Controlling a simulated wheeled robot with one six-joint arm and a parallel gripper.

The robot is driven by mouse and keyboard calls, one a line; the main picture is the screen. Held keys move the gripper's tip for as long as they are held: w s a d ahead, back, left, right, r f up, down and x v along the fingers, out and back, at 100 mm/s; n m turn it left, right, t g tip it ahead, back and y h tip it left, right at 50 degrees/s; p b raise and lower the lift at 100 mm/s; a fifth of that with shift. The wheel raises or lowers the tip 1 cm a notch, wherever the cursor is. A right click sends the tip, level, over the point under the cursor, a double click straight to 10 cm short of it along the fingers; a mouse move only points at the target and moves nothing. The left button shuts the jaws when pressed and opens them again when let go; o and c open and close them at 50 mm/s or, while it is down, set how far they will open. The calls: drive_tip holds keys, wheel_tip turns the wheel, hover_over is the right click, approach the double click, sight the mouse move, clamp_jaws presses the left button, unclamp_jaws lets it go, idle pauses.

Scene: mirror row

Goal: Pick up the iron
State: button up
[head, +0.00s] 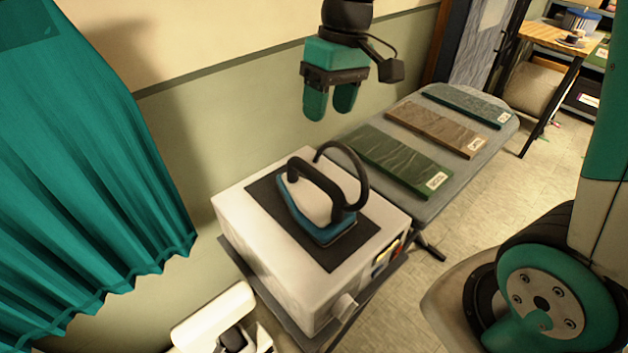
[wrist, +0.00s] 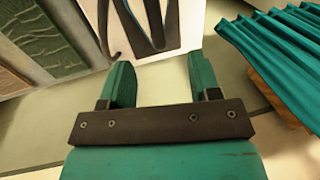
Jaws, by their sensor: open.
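The iron (head: 313,198) has a white body, a blue lower part, a dark handle and a black cord looping up behind it. It rests on a dark mat (head: 268,211) on top of a white box-like unit (head: 270,262). My gripper (head: 331,108) hangs above and beyond the iron, close to the wall, with its two teal fingers apart and nothing between them. In the wrist view my gripper (wrist: 156,78) is open. Part of the iron (wrist: 149,22) shows at the top edge there, cut off by the frame.
A teal curtain (head: 90,170) hangs at the left. The wall (head: 250,110) runs behind my gripper. A wooden table (head: 556,38) stands at the far right.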

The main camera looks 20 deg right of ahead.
sight(315, 170)
drive_tip(key=x, duration=0.4)
drive_tip(key=p+x, duration=0.1)
drive_tip(key=x, duration=0.3)
drive_tip(key=w+d+x, duration=0.1)
drive_tip(key=x, duration=0.2)
drive_tip(key=shift+a+f, duration=0.1)
drive_tip(key=shift+f, duration=0.45)
drive_tip(key=shift+p+x, duration=1)
drive_tip(key=shift+x, duration=1.6)
drive_tip(key=shift+w, duration=0.1)
clamp_jaws()
